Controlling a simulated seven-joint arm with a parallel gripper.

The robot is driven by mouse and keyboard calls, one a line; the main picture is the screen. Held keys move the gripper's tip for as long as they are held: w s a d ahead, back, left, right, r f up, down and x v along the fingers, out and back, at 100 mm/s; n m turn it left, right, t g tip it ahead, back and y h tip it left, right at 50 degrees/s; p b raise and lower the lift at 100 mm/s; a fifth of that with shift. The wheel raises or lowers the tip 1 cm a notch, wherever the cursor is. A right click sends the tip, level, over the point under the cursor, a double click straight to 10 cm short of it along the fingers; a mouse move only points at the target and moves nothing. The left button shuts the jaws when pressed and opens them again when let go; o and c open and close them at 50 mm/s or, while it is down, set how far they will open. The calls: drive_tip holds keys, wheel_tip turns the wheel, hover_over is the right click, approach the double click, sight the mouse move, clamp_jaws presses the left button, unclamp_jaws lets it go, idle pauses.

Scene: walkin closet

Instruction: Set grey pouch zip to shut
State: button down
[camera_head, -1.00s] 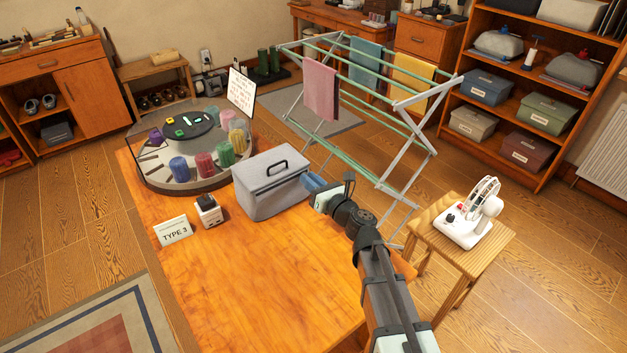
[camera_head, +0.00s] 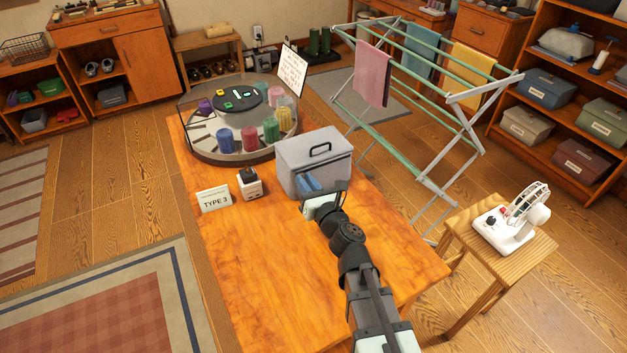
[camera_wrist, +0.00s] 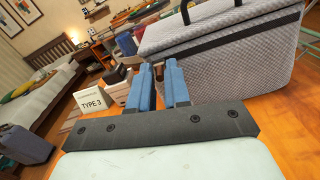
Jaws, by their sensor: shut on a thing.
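The grey pouch (camera_head: 326,173) stands upright on the orange wooden table, a box-like quilted bag with a black top handle. In the wrist view the pouch (camera_wrist: 235,72) fills the upper right, with a seam along its upper edge. My gripper (camera_head: 306,184) is at the pouch's front face, left of its middle. In the wrist view the blue fingers of my gripper (camera_wrist: 160,68) stand close together by the pouch's left end, shut on the zip pull.
A small white-and-black box (camera_head: 250,184) and a "TYPE 3" card (camera_head: 214,199) stand left of the pouch. A round tray (camera_head: 200,150) of coloured cylinders is behind them. A drying rack (camera_head: 450,140) and a fan (camera_head: 512,225) on a stool are right. The table's front is clear.

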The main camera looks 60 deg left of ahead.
drive_tip(key=c, duration=1.2)
unclamp_jaws()
drive_tip(key=d, duration=0.7)
drive_tip(key=shift+d, duration=0.25)
